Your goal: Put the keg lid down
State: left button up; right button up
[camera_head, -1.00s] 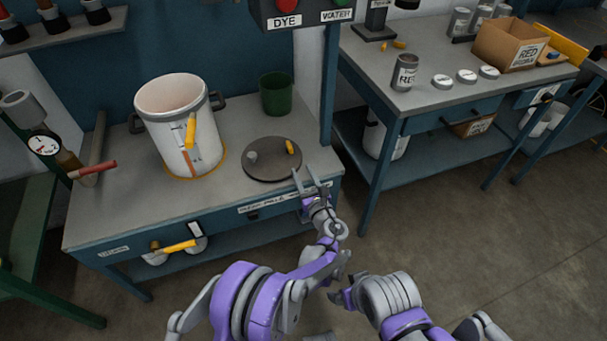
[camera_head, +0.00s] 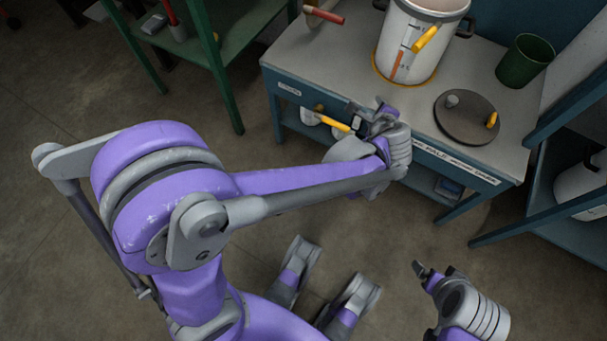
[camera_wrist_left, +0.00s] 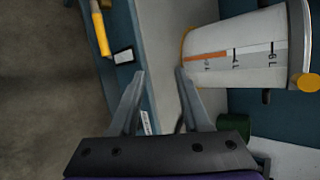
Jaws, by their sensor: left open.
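The keg lid (camera_head: 467,125), a dark round disc with a grey knob and a yellow grip, lies flat on the workbench right of the keg. The keg (camera_head: 408,50) is a white open-topped pot with a yellow handle and a level scale; it also shows in the left wrist view (camera_wrist_left: 235,55). My left gripper (camera_head: 374,112) is open and empty at the bench's front edge, in front of the keg and left of the lid, apart from both. Its spread fingers show in the left wrist view (camera_wrist_left: 160,74). My right gripper (camera_head: 436,272) hangs low over the floor, its jaws unclear.
A green bin (camera_head: 525,60) stands behind the lid on the workbench (camera_head: 330,60). A yellow-handled item (camera_head: 333,122) sticks out below the bench top near my left gripper. A green rack (camera_head: 215,60) stands at left. The floor in front is largely clear.

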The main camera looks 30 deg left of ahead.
pick_arm(q)
jog(key=s+a+n+g+h, duration=0.1)
jog(key=s+a+n+g, duration=0.2)
jog(key=s, duration=0.4)
jog(key=s+a+n+h, duration=0.1)
jog(key=s+a+n, duration=0.35)
jog(key=s, duration=0.25)
jog(key=s+d+f+n+g+h, duration=0.2)
jog(key=s+n, duration=0.7)
jog(key=s, duration=0.5)
jog(key=shift+f+h, duration=0.5)
jog(key=shift+f, duration=0.05)
